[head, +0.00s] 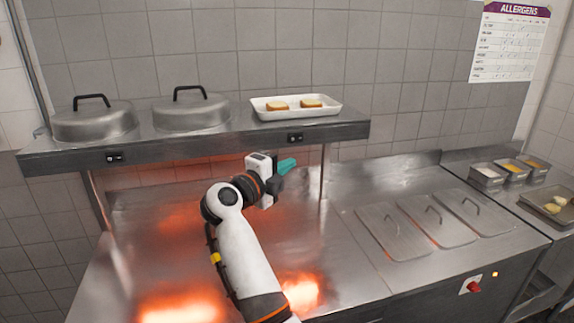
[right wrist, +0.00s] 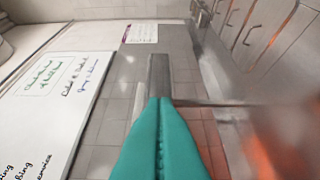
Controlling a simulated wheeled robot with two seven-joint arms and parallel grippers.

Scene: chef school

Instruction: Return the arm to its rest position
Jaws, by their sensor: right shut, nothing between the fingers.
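My right gripper (head: 287,166) has teal fingers and is raised above the steel counter, just below the front edge of the shelf. Its fingers point to the right in the head view and hold nothing. In the right wrist view the teal fingers (right wrist: 160,145) are pressed together along their length. My right arm comes up from the bottom of the head view. My left gripper is not in view.
A steel shelf (head: 230,140) bears two domed lids (head: 95,122) (head: 192,110) and a white tray (head: 268,114) with two bread slices. The counter (head: 150,250) glows orange in places. Lidded pans (head: 433,220) and small containers (head: 513,168) stand at the right.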

